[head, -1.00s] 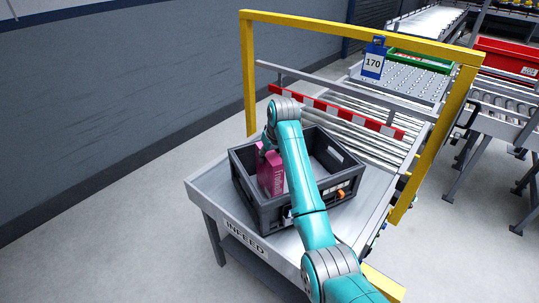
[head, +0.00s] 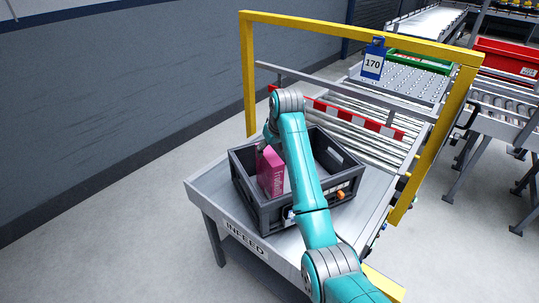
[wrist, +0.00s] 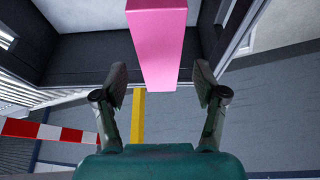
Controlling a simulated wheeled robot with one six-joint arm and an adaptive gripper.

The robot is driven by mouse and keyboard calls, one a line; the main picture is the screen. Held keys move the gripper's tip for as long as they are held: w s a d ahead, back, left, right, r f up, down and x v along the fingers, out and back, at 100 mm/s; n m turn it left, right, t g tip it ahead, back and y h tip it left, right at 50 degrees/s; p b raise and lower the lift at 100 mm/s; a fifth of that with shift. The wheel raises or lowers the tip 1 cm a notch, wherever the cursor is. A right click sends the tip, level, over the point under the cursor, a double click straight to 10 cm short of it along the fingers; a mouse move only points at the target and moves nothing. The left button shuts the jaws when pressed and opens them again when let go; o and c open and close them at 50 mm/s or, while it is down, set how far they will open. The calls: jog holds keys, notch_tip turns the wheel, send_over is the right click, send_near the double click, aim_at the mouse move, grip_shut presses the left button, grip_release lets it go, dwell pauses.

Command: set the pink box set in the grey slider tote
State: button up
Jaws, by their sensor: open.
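The pink box (head: 270,172) stands upright inside the grey tote (head: 262,208), towards its left side. The tote rests on the infeed table. In the wrist view the pink box (wrist: 158,45) shows beyond my gripper (wrist: 160,88), between the lines of its two fingers. The fingers are spread, with a gap on each side of the box. In the head view my gripper (head: 266,142) is just above the top of the box, partly hidden by my arm. The tote wall also shows in the wrist view (wrist: 90,60).
The infeed table (head: 207,185) has a bare strip left of the tote. A yellow frame (head: 249,75) and a red-and-white bar (head: 345,115) stand behind it. A blue 170 sign (head: 373,62) hangs from the frame.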

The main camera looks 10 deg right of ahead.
jog(key=v, duration=0.8)
